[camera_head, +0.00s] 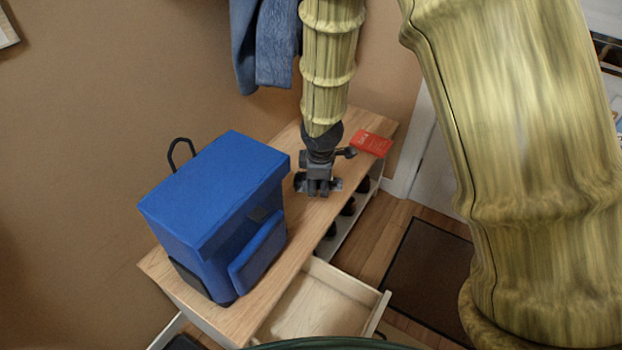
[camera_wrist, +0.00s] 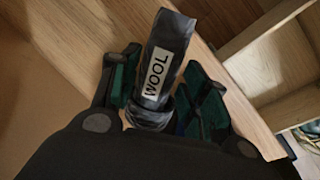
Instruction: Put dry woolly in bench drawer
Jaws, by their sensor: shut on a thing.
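The woolly (camera_wrist: 165,75) is a dark grey cloth strip with a white label reading "WOOL". In the wrist view it is pinched between the green-padded fingers of my gripper (camera_wrist: 160,95). In the head view my gripper (camera_head: 319,187) is over the wooden bench top (camera_head: 285,228), right of the blue backpack; the woolly is hard to make out there. The bench drawer (camera_head: 335,297) is pulled open at the bench's front, below and in front of my gripper. Its visible inside is bare pale wood. Part of it is cut off by the lower edge.
The blue backpack (camera_head: 215,205) stands on the bench, left of my gripper. A red item (camera_head: 371,143) lies at the bench's far end. Shoes (camera_head: 347,207) sit in the bench's lower cubbies. Blue clothing (camera_head: 268,45) hangs above. A dark mat (camera_head: 428,275) lies on the floor.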

